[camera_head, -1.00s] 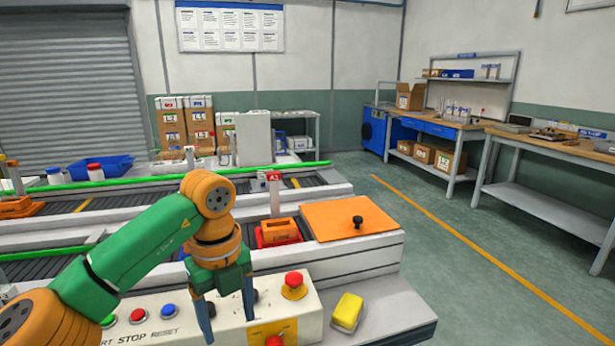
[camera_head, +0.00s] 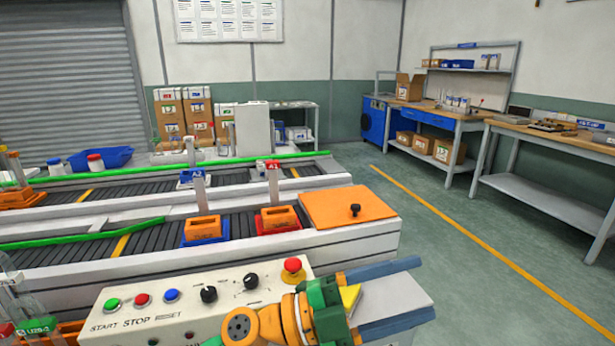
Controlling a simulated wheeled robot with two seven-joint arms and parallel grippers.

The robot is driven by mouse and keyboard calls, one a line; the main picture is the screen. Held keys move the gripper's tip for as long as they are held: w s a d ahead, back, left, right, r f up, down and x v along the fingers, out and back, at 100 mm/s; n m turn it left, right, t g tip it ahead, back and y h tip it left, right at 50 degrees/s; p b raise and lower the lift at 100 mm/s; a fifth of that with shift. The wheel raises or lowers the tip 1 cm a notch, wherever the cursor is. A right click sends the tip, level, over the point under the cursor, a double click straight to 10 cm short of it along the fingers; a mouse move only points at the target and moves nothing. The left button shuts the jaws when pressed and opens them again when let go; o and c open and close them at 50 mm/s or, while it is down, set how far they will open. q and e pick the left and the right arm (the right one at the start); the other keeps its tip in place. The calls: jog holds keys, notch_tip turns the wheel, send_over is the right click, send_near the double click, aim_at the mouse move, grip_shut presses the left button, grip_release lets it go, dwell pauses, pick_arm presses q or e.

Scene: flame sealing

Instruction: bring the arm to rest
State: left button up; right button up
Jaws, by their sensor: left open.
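My left gripper (camera_head: 425,290) is at the lower right of the head view, low in front of the control panel (camera_head: 225,275). Its two blue-grey fingers are spread apart and point to the right, with nothing between them. The fingers lie over the white ledge (camera_head: 392,298) right of the panel, seen from above; I cannot tell whether they touch it. The yellow block (camera_head: 349,296) is mostly hidden behind the gripper. Most of the left arm is out of the picture. My right gripper is not in view.
The panel has green, red and blue buttons, black knobs and a red emergency button (camera_head: 293,270). Behind it, the conveyor carries an orange block in a blue holder (camera_head: 205,240) and another in a red holder (camera_head: 277,228). An orange plate (camera_head: 345,207) with a black knob lies to the right.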

pick_arm(q)
jog(key=w+a+f+n+t+y, duration=0.2)
jog(key=w+a+n+t+y, duration=0.25)
jog(key=a+n+t, duration=0.4)
jog(key=w+a+f+n+t+y, duration=0.1)
jog(key=w+a+n+t+y, duration=0.4)
jog(key=n+t, duration=0.6)
jog(key=s+a+f+n+g+y, duration=0.1)
jog(key=a+f+n+g+y, duration=0.3)
jog(key=f, duration=0.3)
jog(key=s+a+f+n+g+y, duration=0.1)
jog(key=s+a+f+n+y, duration=0.15)
jog(key=a+f+y, duration=0.35)
jog(key=s+a+f+g+p, duration=0.2)
jog(key=s+f+g, duration=0.3)
jog(key=s+f, duration=0.7)
jog(key=s+a+f+g+y+p, duration=0.1)
jog(key=s+a+f+g+p, duration=0.2)
jog(key=s+f, duration=0.9)
jog(key=s+a+f+n+g+p, duration=0.1)
jog(key=s+a+f+g+p, duration=0.1)
jog(key=s+f+g, duration=0.5)
jog(key=s+a+f, duration=0.1)
jog(key=s+f, duration=0.4)
jog(key=f, duration=0.1)
jog(key=shift+f, duration=0.35)
